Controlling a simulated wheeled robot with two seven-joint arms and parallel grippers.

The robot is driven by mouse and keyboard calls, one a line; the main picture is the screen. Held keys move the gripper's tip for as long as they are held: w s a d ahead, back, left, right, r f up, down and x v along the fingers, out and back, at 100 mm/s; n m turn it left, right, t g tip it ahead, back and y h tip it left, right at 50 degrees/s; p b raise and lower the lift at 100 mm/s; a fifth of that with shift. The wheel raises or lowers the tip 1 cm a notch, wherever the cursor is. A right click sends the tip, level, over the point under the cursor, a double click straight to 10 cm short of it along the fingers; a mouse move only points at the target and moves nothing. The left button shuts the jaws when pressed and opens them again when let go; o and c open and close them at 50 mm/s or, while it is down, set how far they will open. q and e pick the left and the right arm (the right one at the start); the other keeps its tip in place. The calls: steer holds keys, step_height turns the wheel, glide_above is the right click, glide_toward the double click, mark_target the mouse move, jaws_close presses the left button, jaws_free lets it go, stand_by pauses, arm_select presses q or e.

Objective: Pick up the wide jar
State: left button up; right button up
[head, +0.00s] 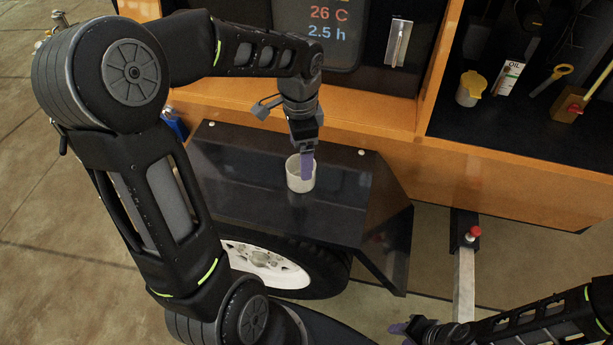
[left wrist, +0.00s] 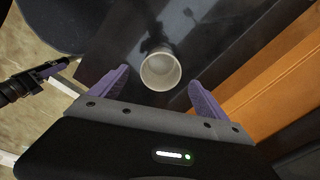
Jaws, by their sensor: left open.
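The wide jar (head: 296,184) is a whitish, open-topped round jar. It stands upright on the dark, flat top of the fender (head: 235,165) in the head view. My left gripper (head: 307,168) points down at the jar, and one purple finger overlaps the jar's rim there. In the left wrist view the jar (left wrist: 160,72) shows between the two spread fingers of my left gripper (left wrist: 159,78), which is open, with a gap on each side. Whether the fingertips are below the rim is unclear. My right gripper (head: 410,328) is at the bottom edge, partly visible, away from the jar.
An orange cabinet wall (head: 370,115) rises behind the fender. A shelf at right holds a yellow-lidded container (head: 470,88), an oil box (head: 508,78) and a yellow tool (head: 552,78). A wheel (head: 265,262) is below the fender. A metal bar (head: 464,280) with a red knob stands at right.

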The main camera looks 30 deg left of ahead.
arm_select(q)
steer(key=shift+w+f, duration=0.15)
steer(key=shift+f, duration=0.2)
steer(key=shift+f, duration=1.3)
step_height(320, 180, down, 5)
steer(key=shift+f, duration=0.15)
steer(key=c, duration=1.4)
